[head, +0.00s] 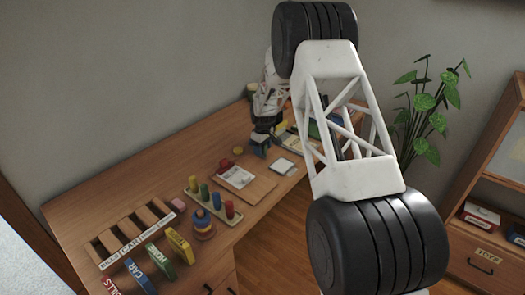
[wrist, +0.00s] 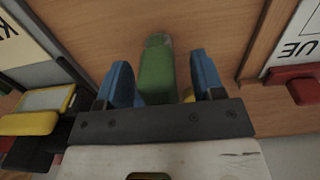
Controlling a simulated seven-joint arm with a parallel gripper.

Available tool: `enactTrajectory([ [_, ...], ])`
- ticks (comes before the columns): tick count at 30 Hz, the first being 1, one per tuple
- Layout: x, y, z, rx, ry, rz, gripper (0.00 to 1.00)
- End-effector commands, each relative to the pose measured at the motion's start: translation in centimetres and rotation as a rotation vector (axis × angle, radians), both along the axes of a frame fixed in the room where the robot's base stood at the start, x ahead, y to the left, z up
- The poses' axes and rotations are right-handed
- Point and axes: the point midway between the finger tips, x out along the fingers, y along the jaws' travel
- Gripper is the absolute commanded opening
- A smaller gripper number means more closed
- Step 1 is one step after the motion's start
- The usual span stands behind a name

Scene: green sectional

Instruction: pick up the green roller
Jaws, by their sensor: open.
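The green roller (wrist: 157,72) is a rounded green block with a paler far end, seen in the wrist view over the brown wooden surface. My gripper (wrist: 161,64) has two blue fingers on a dark bar and is open. The roller lies between the fingers in the picture, close to the left finger, with a wider gap on the right. I cannot tell whether it touches the left one. In the head view my gripper (head: 260,144) is low over the far part of the desk, and I cannot make out the roller there.
In the wrist view, a yellow piece (wrist: 28,123) is at left and a red piece (wrist: 302,90) at right. On the desk (head: 150,195) are a peg board (head: 240,215), a clipboard (head: 258,187) and labelled blocks. A plant (head: 430,110) stands right of my arm.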

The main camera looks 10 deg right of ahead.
Motion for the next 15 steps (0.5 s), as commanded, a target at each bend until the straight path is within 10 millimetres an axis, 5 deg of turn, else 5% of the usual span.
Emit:
enactTrajectory([
  [15, 0.00, 0.00, 0.03, 0.000, 0.000, 0.000, 0.60],
])
